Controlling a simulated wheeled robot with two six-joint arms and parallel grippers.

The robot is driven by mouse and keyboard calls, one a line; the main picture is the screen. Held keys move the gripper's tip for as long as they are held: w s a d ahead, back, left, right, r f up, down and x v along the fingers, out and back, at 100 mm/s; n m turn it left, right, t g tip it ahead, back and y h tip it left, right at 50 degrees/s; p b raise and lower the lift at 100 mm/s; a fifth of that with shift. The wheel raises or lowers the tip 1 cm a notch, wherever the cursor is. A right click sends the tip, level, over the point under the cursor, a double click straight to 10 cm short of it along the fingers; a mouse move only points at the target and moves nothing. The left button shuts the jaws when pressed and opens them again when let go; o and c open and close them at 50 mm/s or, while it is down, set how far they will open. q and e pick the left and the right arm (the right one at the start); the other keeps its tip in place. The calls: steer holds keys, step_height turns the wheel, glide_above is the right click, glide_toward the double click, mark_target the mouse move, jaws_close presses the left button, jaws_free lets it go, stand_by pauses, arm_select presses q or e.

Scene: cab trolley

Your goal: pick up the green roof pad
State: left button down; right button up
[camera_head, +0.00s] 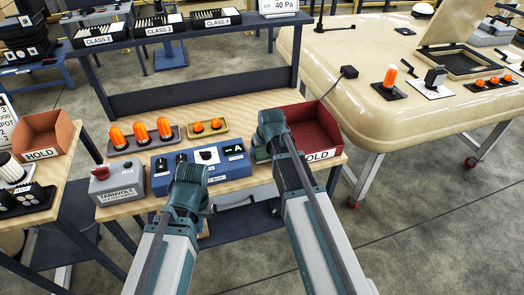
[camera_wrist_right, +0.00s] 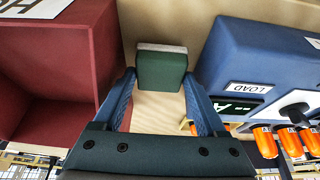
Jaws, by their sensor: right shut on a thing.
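The green roof pad (camera_wrist_right: 162,72) is a small dark green block with a pale edge, seen in the right wrist view between the two blue fingertips of my right gripper (camera_wrist_right: 161,88). The right gripper is shut on it. In the head view my right gripper (camera_head: 266,148) is at the left side of the red HOLD bin, and the pad is mostly hidden by the wrist. My left gripper (camera_head: 189,185) is in front of the blue test box, with its fingers hidden from view.
The red HOLD bin (camera_head: 314,124) is right of my right gripper and the blue test box (camera_head: 230,168) left. Orange beacons (camera_head: 140,132) stand in a tray behind. A grey TARNVOLT box (camera_head: 117,184) is at the left. The cream cab roof (camera_head: 390,60) is beyond.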

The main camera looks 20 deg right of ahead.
step_height(320, 180, up, 17)
steer(key=p, duration=1.6)
steer(key=shift+f, duration=0.2)
steer(key=o, duration=0.8)
steer(key=c, duration=0.6)
steer(key=b, duration=0.7)
glide_above(262, 153)
step_height(262, 153, down, 7)
